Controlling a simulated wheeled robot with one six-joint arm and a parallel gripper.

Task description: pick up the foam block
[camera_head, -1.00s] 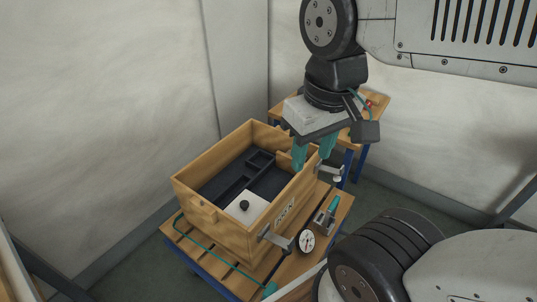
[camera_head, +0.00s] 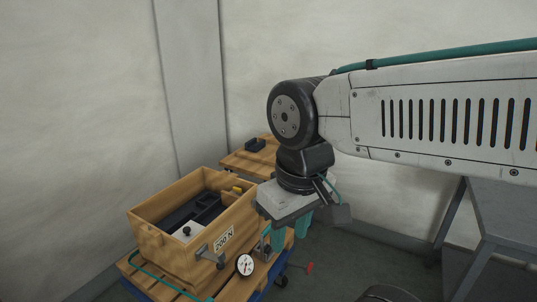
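I cannot pick out a foam block for certain. A small yellow piece (camera_head: 237,190) shows at the far right inner corner of the wooden box (camera_head: 172,254); its material is too small to tell. My gripper (camera_head: 290,232) has two teal fingers pointing down with a gap between them, and nothing shows held there. It hangs to the right of the box, in front of the bench's right end. The gripper body hides part of the bench behind it.
The box holds dark dividers and a white plate with a black knob (camera_head: 187,231). A dial gauge (camera_head: 244,265) and a clamp (camera_head: 212,257) are at its near side. A second wooden table (camera_head: 236,163) behind carries a dark tray (camera_head: 255,145). A grey metal table (camera_head: 503,215) stands at right.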

